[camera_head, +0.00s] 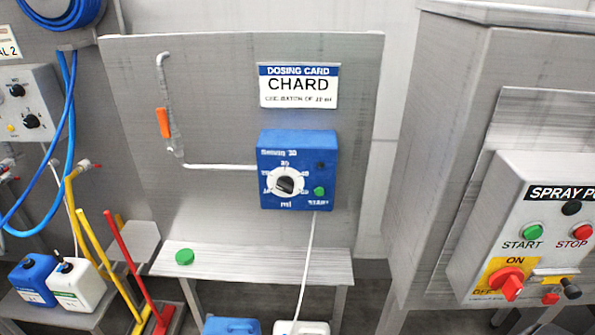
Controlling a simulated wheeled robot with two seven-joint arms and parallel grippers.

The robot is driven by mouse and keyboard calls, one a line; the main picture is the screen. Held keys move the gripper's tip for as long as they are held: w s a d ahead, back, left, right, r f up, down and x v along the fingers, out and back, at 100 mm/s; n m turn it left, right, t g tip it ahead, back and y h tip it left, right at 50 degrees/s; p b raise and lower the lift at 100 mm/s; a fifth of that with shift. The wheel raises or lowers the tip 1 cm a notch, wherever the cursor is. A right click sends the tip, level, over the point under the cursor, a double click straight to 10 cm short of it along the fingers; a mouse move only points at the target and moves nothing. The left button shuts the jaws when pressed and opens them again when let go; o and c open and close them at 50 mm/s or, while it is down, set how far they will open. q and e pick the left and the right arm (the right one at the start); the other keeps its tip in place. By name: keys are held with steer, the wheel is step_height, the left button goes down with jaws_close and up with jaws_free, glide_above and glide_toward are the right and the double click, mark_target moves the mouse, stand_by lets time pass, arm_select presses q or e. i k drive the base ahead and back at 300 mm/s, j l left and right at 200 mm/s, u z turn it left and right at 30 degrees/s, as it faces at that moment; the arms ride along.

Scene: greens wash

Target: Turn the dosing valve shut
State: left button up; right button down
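An orange lever (163,123), which looks like the dosing valve's handle, is on the pipe at the left of the steel panel. The lever stands nearly upright, roughly in line with the pipe. A clear tapered piece (177,145) hangs just below it. A white tube (222,167) runs to the blue dosing unit (297,145). The unit has a dark-pointer dial (286,185) marked in ml and a green start button (319,191). Neither of my grippers is in view.
A steel shelf (250,265) below the panel carries a green cap (185,257). Blue (232,326) and white (301,328) canisters stand beneath it. A spray control box (545,215) is at right. Hoses and coloured poles (98,250) stand at left. Space before the panel looks clear.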

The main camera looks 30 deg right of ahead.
mark_target(161, 113)
steer(key=z, duration=0.4)
steer(key=i+j+z, duration=0.15)
steer(key=j+z, duration=1.5)
